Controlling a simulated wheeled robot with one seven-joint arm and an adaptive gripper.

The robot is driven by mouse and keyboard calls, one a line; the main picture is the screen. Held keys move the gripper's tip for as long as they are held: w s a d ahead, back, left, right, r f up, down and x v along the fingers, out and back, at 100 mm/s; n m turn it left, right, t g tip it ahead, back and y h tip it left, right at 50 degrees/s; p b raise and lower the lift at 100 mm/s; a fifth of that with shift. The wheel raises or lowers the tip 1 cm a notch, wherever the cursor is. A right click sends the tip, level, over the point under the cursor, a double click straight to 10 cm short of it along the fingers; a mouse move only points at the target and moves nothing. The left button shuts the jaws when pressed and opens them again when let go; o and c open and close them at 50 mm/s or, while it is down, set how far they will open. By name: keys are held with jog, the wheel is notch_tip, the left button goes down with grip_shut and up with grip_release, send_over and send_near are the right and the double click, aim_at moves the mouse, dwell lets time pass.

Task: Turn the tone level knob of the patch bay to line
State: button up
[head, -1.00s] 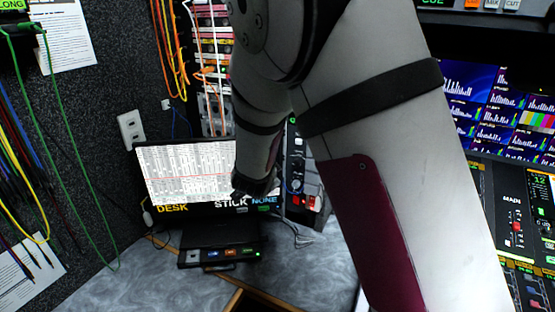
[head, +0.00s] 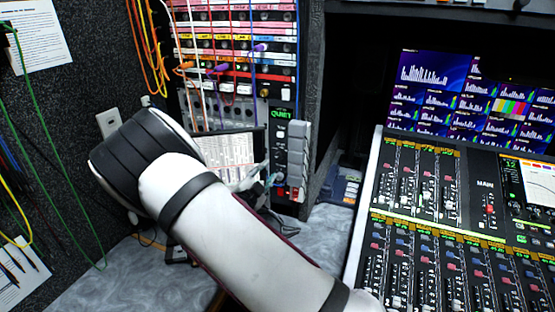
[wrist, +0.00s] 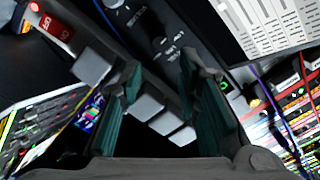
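The patch bay (head: 236,62) stands at the back in the head view, with rows of coloured label strips and plugged cords. A grey panel with small round parts (head: 215,116) is below its rows; I cannot make out which is the tone level knob or its setting. The patch bay's coloured rows also show at the right of the wrist view (wrist: 296,105). My gripper (wrist: 160,68) is open in the wrist view, its two teal-padded fingers apart in front of a dark panel (wrist: 160,28). Nothing is clearly held. In the head view my arm hides much of the area below the patch bay.
An upright unit marked QUIET (head: 281,150), with a knob and red and pale buttons, stands right of a screen (head: 228,150). A mixing desk (head: 440,215) fills the right. Orange, white and purple cords hang across the patch bay. Some grey counter (head: 325,235) is bare.

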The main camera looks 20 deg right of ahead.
aim_at(278, 157)
jog(key=x, duration=0.9)
jog(key=shift+w+d, duration=0.1)
jog(key=shift+w, duration=0.1)
grip_shut()
